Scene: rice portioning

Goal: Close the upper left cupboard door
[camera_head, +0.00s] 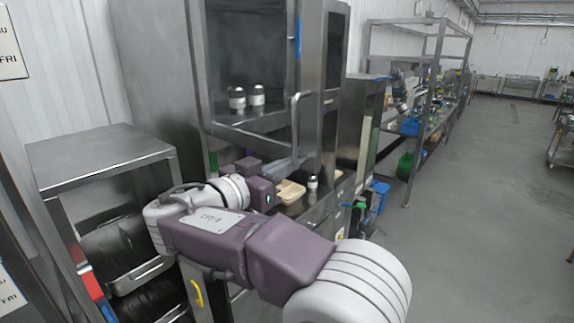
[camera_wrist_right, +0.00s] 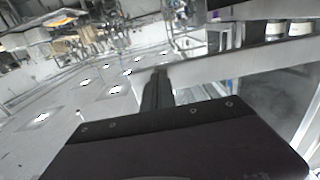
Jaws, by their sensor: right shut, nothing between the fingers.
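The upper left cupboard (camera_head: 160,60) is a tall steel unit with its upper compartment showing two jars (camera_head: 237,98) inside. A framed door (camera_head: 311,60) with a vertical bar handle (camera_head: 295,120) stands at the right side of this opening, apparently swung open. My right gripper (camera_head: 290,162) is shut and empty, low in front of the opening near the door's lower edge. In the right wrist view its fingers (camera_wrist_right: 155,90) are together beside a long metal bar (camera_wrist_right: 250,68). I cannot tell whether they touch it. My left gripper is not in view.
A counter below holds a pale tray (camera_head: 290,191) and a small jar (camera_head: 312,183). A steel rack (camera_head: 105,150) with dark trays stands at left. Shelving (camera_head: 427,95) with blue and green bins is at right. The floor (camera_head: 480,200) at right is clear.

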